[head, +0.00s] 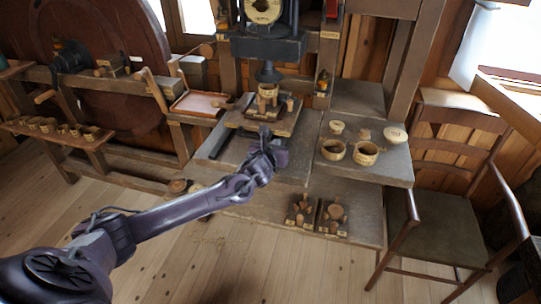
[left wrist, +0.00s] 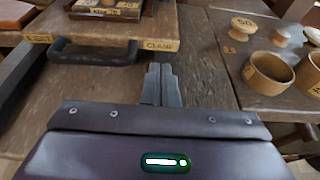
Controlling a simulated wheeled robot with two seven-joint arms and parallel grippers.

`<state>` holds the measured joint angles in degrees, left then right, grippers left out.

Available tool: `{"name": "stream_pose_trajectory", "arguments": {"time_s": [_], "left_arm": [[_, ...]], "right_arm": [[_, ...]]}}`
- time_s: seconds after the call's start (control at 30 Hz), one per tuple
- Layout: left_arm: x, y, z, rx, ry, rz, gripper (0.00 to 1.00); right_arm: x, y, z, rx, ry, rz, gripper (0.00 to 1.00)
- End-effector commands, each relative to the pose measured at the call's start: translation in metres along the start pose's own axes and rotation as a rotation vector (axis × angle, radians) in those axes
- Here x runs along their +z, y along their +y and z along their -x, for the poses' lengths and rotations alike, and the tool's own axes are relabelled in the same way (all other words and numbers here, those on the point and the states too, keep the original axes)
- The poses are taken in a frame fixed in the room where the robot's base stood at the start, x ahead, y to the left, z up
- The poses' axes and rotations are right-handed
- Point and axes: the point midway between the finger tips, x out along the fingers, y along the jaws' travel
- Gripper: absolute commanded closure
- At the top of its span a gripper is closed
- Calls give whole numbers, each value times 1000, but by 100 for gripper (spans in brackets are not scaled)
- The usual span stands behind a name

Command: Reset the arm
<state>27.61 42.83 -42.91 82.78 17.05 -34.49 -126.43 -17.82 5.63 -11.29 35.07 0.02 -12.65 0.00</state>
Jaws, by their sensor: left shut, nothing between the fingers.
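My left arm comes in from the left in the head view, and its gripper (head: 266,134) is over the front of the workbench, just in front of the wooden board under the press. In the left wrist view the left gripper's fingers (left wrist: 160,84) are together with nothing between them. They point toward the bench top, to the right of the handle of the board marked "CLAMP" (left wrist: 160,45). My right gripper does not show in either view.
The workbench (head: 306,150) carries two round wooden cups (head: 365,154) and pale discs (head: 395,134) at its right. A press (head: 268,45) stands behind. Two small dark trays (head: 333,216) sit on the lower shelf. A chair (head: 447,185) stands at the right.

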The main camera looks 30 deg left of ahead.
Motion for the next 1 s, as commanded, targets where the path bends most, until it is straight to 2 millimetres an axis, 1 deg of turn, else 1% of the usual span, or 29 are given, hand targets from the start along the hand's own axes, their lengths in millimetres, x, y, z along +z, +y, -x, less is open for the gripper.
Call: {"name": "stream_pose_trajectory", "arguments": {"time_s": [0.2, 0.27, 0.37, 0.5, 0.6, 0.73, 0.77, 0.87, 0.97, 1.0], "left_arm": [[-2, 0, 34, -3, -2, -1, 100], [-2, 0, 44, -3, -1, -2, 100], [-1, 0, 56, -2, -1, -1, 100], [0, 0, 66, -1, -1, 0, 100], [0, -1, 69, -2, -1, 1, 100], [-1, -2, 71, -3, 3, 9, 100], [-3, -4, 72, -5, 9, 23, 100], [-21, -22, 84, -17, 62, 153, 100], [-54, -52, 110, -16, 174, 421, 100], [-68, -64, 124, -2, 230, 557, 100]], "right_arm": [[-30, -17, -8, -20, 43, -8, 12], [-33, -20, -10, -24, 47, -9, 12], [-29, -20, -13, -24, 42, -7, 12], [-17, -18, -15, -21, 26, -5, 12], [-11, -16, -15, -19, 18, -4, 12], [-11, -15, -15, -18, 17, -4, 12], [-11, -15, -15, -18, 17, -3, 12], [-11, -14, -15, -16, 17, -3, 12], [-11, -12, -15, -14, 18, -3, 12], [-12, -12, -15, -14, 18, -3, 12]]}}
